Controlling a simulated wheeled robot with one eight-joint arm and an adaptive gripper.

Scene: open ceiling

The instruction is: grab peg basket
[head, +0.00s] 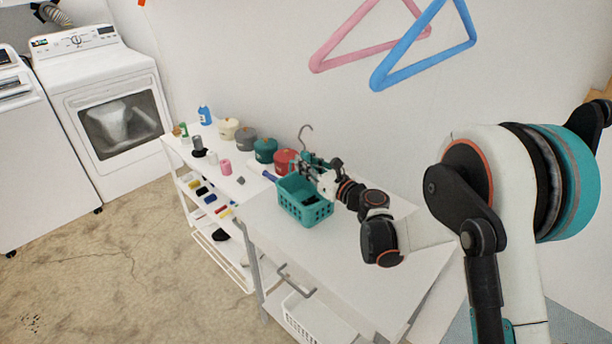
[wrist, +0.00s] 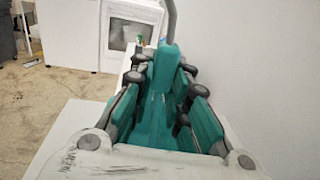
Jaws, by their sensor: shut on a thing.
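The peg basket (head: 304,208) is a teal, perforated basket with a grey hook rising above its back. It stands upright at the left end of the near white table in the head view. My gripper (head: 312,172) reaches in from the right at its top rear and is shut on its upper part below the hook. In the wrist view, the teal upper part of the basket (wrist: 164,66) lies between the two fingers, with the grey hook above. The basket's interior is dark and partly hidden by my gripper. I cannot tell whether its base touches the table.
The white table (head: 375,275) has free room right of the basket. A white shelf (head: 212,170) at left carries several jars, spools and a blue bottle (head: 205,116). Pink (head: 345,50) and blue (head: 410,75) hangers are on the wall. A white dryer (head: 105,95) stands far left.

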